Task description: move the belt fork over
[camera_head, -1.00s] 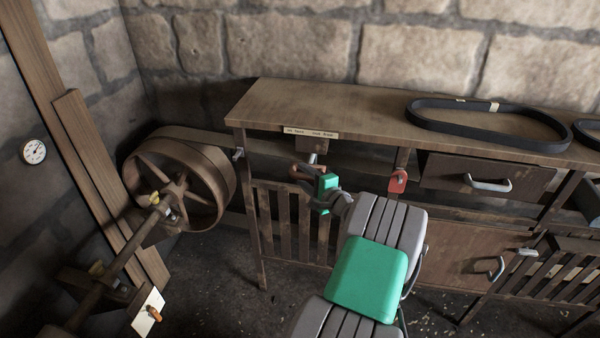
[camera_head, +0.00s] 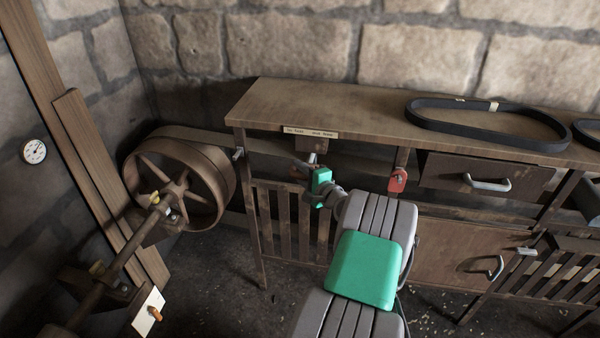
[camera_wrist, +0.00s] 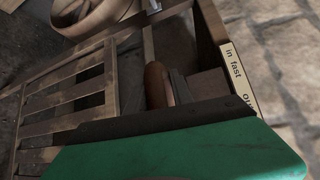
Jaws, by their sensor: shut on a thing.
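The belt fork's handle (camera_head: 303,164) is a brown rounded grip under the front edge of the workbench, partly hidden by my gripper. Its pale metal rod (camera_head: 313,157) shows just below a small block. My gripper (camera_head: 312,177) is shut on the handle. In the wrist view the brown handle (camera_wrist: 157,85) shows beyond the dark gripper edge; the fingertips are hard to make out. A label strip (camera_head: 310,132) lies above on the bench edge; in the wrist view the label (camera_wrist: 238,75) reads "in fast" at one end. A flat belt (camera_head: 190,133) runs from the pulley (camera_head: 170,187) toward the bench.
The workbench (camera_head: 330,105) has a black belt loop (camera_head: 487,124) on top. A red tag-like part (camera_head: 397,180) hangs on a post right of my gripper. A slatted panel (camera_head: 290,225) is below. A shaft (camera_head: 118,255) runs from the pulley toward the lower left.

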